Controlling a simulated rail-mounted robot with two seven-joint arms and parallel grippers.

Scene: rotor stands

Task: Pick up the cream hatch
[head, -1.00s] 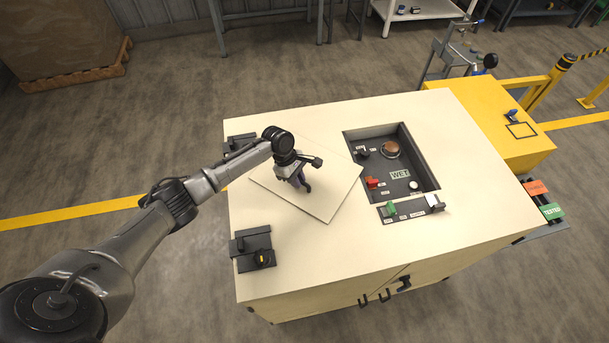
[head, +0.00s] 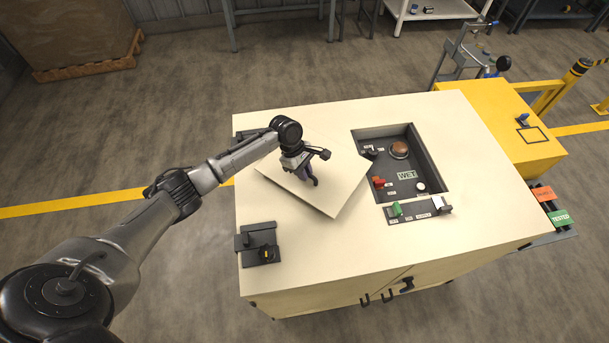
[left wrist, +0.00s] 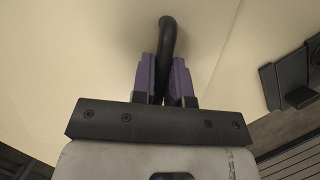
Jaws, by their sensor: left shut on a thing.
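The cream hatch (head: 340,187) is a flat square panel, turned at an angle over the left half of the cream cabinet top (head: 420,242). A darker band shows along its lower left edge, and it looks slightly raised off the top, though the gap is hard to judge. My left gripper (head: 312,180) points down over the hatch. In the left wrist view, its purple fingers (left wrist: 165,80) are shut on the black bar handle (left wrist: 168,35), with the cream panel (left wrist: 90,45) behind. My right gripper is in neither view.
A recessed opening with a WET label (head: 407,175) and coloured parts lies right of the hatch. A black block fixture (head: 258,243) stands at the cabinet's left front. A yellow box (head: 515,130) adjoins the right side.

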